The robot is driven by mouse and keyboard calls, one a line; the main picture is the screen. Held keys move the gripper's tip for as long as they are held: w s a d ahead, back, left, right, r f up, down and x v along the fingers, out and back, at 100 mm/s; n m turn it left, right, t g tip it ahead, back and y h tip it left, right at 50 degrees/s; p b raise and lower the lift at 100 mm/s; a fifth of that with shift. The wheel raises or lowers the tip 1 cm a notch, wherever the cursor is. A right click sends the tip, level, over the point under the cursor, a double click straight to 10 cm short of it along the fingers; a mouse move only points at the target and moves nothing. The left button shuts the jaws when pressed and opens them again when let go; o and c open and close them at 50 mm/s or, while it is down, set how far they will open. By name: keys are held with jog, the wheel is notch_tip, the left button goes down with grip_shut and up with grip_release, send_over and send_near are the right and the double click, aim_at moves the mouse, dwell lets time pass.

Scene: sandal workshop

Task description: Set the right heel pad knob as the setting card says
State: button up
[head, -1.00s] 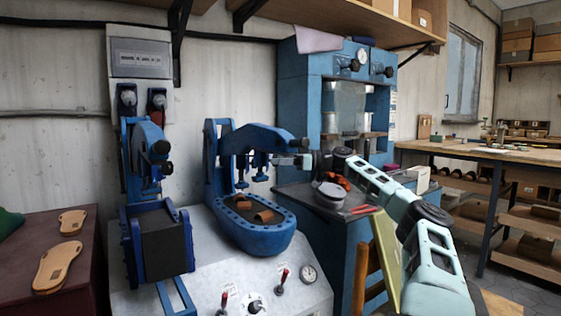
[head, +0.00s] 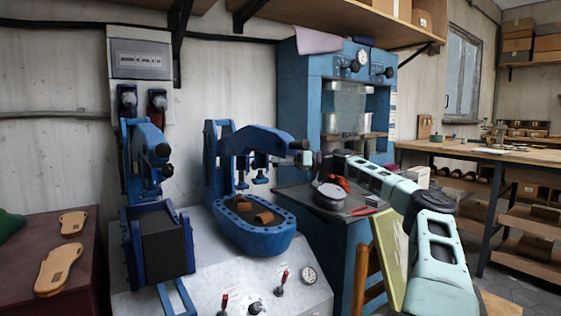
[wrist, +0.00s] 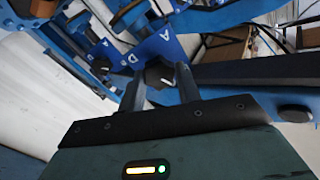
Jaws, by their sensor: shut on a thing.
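In the wrist view, the two dark fingers of my gripper (wrist: 160,85) are closed around a small dark knob (wrist: 158,72). It sits in front of a blue plate (wrist: 150,48) with white letters, an A and a D among them. The knob's pointing mark is too small to read. In the head view my gripper (head: 309,160) is at the right end of the blue arm (head: 262,138) of the right-hand press station. A black knob (head: 299,145) shows there, just above my gripper. I see no readable setting card.
The left press station (head: 166,240) has its own dark knobs (head: 163,150). The right station's blue tub (head: 255,240) holds brown pieces. A blue machine (head: 300,90) stands behind; a dark pot (head: 330,196) is on a side table.

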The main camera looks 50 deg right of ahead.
jog(key=shift+d+f+m+p, duration=0.1)
jog(key=shift+m+p, duration=1.85)
jog(key=shift+m, duration=1.45)
jog(key=shift+d+f+m+p, duration=0.1)
jog(key=shift+m+p, duration=1.85)
jog(key=shift+m, duration=1.45)
jog(key=o, duration=1)
jog(key=shift+c, duration=0.2)
jog(key=b+v, duration=0.1)
jog(key=v, duration=1.6)
